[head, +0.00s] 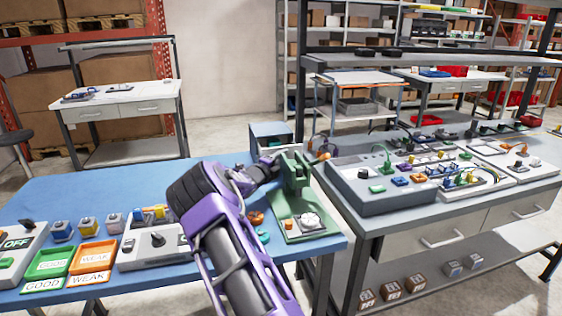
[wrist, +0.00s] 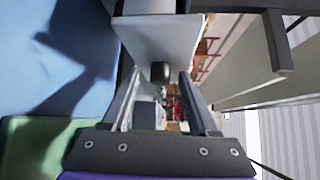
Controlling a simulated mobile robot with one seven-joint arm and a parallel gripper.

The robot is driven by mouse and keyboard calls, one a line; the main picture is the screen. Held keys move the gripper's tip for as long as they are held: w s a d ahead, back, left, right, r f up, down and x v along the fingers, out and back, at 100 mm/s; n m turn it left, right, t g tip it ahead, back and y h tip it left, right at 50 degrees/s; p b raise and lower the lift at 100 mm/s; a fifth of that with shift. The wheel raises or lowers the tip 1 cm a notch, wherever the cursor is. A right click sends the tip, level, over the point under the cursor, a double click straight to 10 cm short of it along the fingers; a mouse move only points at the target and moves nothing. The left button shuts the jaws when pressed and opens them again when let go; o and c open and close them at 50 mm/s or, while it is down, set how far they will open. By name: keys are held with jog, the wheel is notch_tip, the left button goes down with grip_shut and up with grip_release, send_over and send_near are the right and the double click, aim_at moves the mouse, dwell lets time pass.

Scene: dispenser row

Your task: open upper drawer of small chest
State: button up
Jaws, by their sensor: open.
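The small chest (head: 270,135) is a grey box with a blue-grey top at the back right of the blue table. My arm and a green press hide much of its front. My gripper (head: 268,168) reaches toward it, its fingertips mostly hidden in the head view. In the wrist view my gripper (wrist: 160,88) is open, one finger on each side. A pale panel (wrist: 157,38) fills the upper middle, with a dark round knob (wrist: 160,72) between the fingertips' lines. I cannot tell whether the fingers touch the knob, or which drawer it belongs to.
The green press (head: 298,195) stands close to the right of my gripper. An orange tray (head: 93,254), a green tray (head: 52,262) and small switch boxes lie on the blue table (head: 100,190). A grey bench (head: 375,215) with devices stands right.

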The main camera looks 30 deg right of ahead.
jog(key=shift+a, duration=0.1)
jog(key=p+v, duration=0.1)
jog(key=v, duration=1.6)
jog(key=shift+s+a, duration=0.1)
